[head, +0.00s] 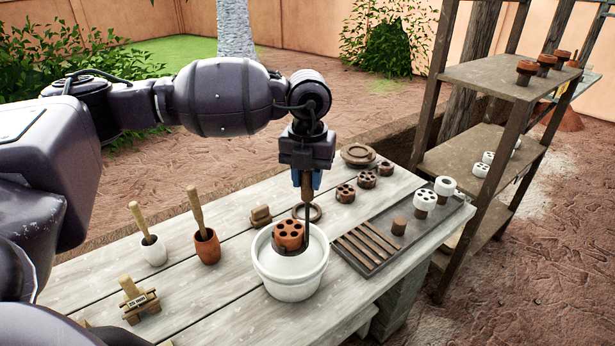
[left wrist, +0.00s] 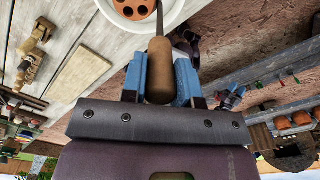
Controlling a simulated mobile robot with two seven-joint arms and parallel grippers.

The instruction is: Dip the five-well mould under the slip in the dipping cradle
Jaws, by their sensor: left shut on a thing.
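The five-well mould (head: 289,232) is orange-brown with round holes in its top. It sits upright in the dipping cradle (head: 308,222), whose dark rod rises beside it to a wooden handle. My left gripper (head: 307,182) is shut on this handle (left wrist: 159,72), with a blue finger on each side. The mould is inside the mouth of a white bucket (head: 290,286) of pale slip (head: 312,258). Its holed top shows above the slip; whether its underside touches the slip is unclear. The mould also shows in the left wrist view (left wrist: 133,8). My right gripper is not in view.
On the plank table (head: 225,290), a terracotta cup (head: 207,247) and a white cup (head: 153,252) hold wooden-handled tools left of the bucket. A dark slatted tray (head: 375,262) with white-coated moulds lies right. Brown moulds (head: 345,193) stand behind. A wooden shelf (head: 490,75) stands far right.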

